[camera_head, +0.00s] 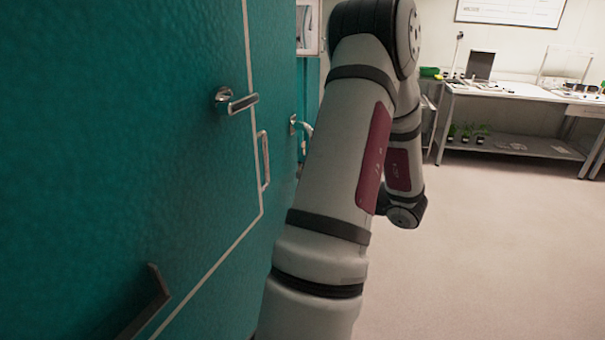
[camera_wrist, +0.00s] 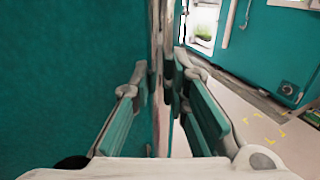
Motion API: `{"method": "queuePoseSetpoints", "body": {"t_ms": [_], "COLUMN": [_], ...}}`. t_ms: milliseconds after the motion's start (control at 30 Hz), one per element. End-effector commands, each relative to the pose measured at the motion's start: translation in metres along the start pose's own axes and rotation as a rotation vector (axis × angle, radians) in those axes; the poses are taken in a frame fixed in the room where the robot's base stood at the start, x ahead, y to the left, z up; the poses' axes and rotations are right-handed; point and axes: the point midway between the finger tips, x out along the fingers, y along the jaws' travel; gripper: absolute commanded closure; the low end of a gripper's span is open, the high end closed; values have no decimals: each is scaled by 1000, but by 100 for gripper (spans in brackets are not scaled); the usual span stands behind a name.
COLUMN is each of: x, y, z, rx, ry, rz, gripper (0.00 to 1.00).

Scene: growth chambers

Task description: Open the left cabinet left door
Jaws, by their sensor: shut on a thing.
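In the wrist view my gripper (camera_wrist: 161,82) has its two teal-padded fingers on either side of a narrow upright strip (camera_wrist: 157,40) at the right edge of a teal panel (camera_wrist: 70,70). It is shut on this strip. I cannot tell whether the strip is the door's edge or a handle. In the head view a large teal cabinet front (camera_head: 110,130) fills the left side. It bears a silver lever (camera_head: 238,103), a pale upright handle (camera_head: 264,160) and a dark handle (camera_head: 150,303) lower down. My gripper is hidden behind my arm in that view.
Another teal cabinet (camera_wrist: 285,45) stands right in the wrist view, with yellow floor marks (camera_wrist: 262,130) before it. A bench (camera_head: 510,92) with equipment and potted plants (camera_head: 468,130) stands at the back right. The pale floor (camera_head: 490,240) on the right is clear.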

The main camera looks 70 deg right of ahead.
Motion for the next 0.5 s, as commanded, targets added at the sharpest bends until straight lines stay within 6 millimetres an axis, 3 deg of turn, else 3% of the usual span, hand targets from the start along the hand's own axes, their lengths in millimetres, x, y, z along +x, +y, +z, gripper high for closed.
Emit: {"method": "queuePoseSetpoints", "body": {"t_ms": [500], "x": [-5], "y": [-1], "z": [0], "rx": [1], "ry": [0], "rz": [-6], "gripper": [100]}}
